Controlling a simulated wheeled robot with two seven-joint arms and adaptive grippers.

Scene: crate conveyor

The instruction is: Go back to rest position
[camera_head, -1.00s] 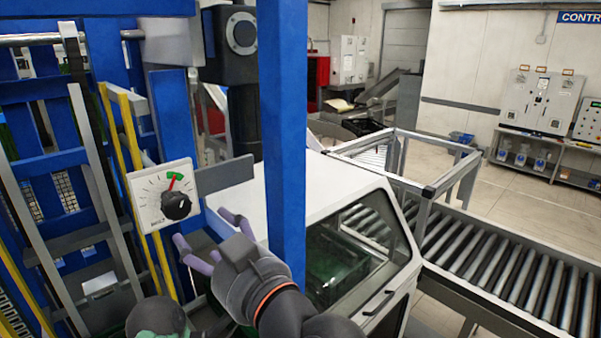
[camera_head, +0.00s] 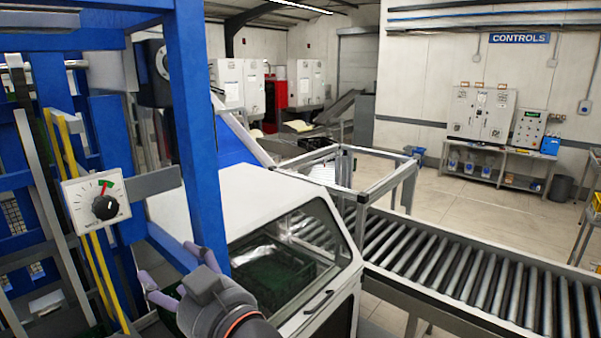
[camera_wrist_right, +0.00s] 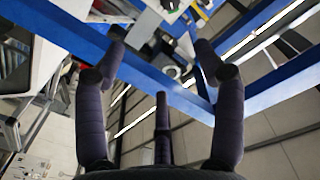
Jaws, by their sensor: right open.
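My right gripper (camera_head: 166,262) is in the lower left of the head view, beside the blue post and in front of the white machine hood. Its purple fingers are spread and hold nothing. In the right wrist view the open fingers (camera_wrist_right: 160,45) point toward blue beams, with nothing between them. My left gripper is not in view. A dial panel (camera_head: 75,206) with a black knob (camera_head: 105,207) and a red and green mark stands left of the right gripper, clear of its fingers.
A blue post (camera_head: 199,130) rises close beside my right arm. The white hood (camera_head: 245,200) with a window covers a green crate (camera_head: 270,280). A roller conveyor (camera_head: 450,265) runs to the right. A control bench (camera_head: 500,160) stands at the back wall, with open floor before it.

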